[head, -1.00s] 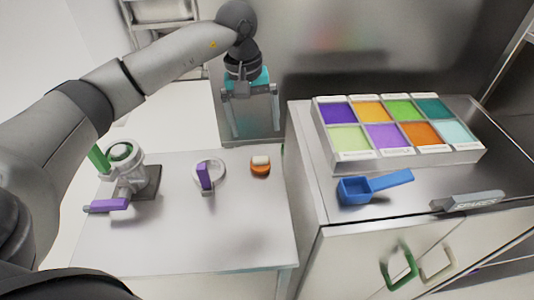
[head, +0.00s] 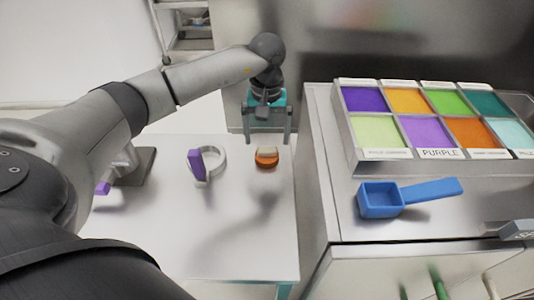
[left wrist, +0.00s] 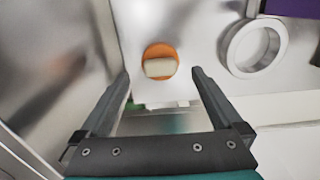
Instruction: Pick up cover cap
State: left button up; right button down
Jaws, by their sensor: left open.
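A small round orange cap (head: 267,161) with a pale raised grip lies on the white table (head: 240,235). It also shows in the left wrist view (left wrist: 160,50), centred just beyond and between my fingertips. My left gripper (head: 268,141) is open and empty, its two fingers pointing down on the far side of the cap. In the left wrist view the left gripper (left wrist: 161,75) has its fingers spread wider than the cap, with neither touching it. My right gripper is not in view.
A white ring with a purple handle (head: 196,165) lies left of the cap. A metal cabinet to the right carries a blue scoop (head: 381,203) and a tray of coloured compartments (head: 343,136). A grey-based device (head: 138,166) is partly hidden behind my left arm.

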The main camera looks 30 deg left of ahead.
aim_at(267, 150)
pick_arm(q)
notch_tip(267, 150, down, 2)
jog(key=shift+f, duration=0.1)
jog(key=shift+w+a+f, duration=0.1)
jog(key=shift+f, duration=2.25)
jog(key=c, duration=1)
jog(key=shift+c, duration=0.2)
